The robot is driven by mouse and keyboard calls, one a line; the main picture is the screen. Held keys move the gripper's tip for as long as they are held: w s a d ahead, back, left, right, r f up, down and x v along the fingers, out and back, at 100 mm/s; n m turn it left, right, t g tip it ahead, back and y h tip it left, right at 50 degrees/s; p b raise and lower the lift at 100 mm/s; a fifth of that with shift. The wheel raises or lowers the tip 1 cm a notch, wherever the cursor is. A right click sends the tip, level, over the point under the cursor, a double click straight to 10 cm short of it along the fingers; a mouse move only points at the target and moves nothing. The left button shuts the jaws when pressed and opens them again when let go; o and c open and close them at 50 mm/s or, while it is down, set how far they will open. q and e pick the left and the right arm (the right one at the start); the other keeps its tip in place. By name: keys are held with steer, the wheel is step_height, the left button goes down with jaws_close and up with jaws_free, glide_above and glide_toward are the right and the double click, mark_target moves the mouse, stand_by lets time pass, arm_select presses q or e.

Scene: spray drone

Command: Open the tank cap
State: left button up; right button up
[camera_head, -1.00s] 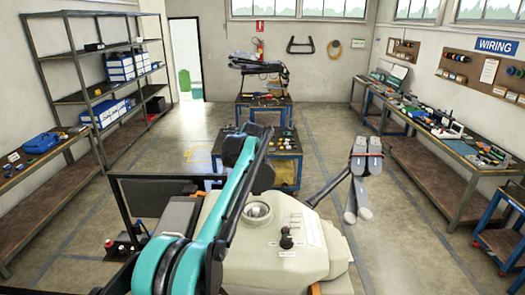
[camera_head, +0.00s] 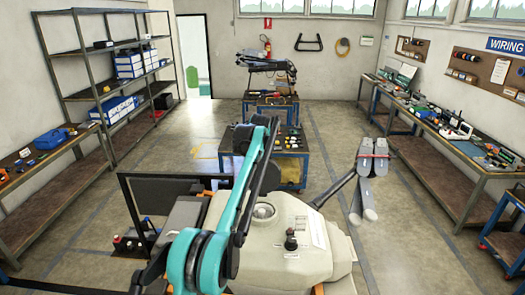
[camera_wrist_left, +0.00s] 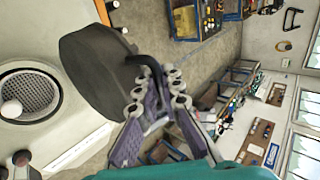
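The cream tank (camera_head: 285,262) of the drone stands in front of me. Its round filler opening (camera_head: 264,211) is uncovered, and a mesh strainer (camera_wrist_left: 30,93) shows inside it in the left wrist view. The black disc-shaped tank cap (camera_wrist_left: 95,75) is tilted beside the opening, apart from it. My left gripper (camera_wrist_left: 155,88) has its fingers close together around a dark curved part at the cap's edge. In the head view my teal arm hides most of the left gripper and cap. My right gripper is not in view.
A black fitting (camera_head: 291,240) stands on the tank right of the opening. Grey folded drone arms (camera_head: 365,180) stick out at the right. A blue tool cart (camera_head: 290,165) stands beyond the tank. Shelves (camera_head: 105,85) and a workbench (camera_head: 450,150) line the sides, with open floor between.

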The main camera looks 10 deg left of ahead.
arm_select(q)
steer(key=shift+o, duration=1)
steer(key=v, duration=1.2)
steer(key=shift+f, duration=0.1)
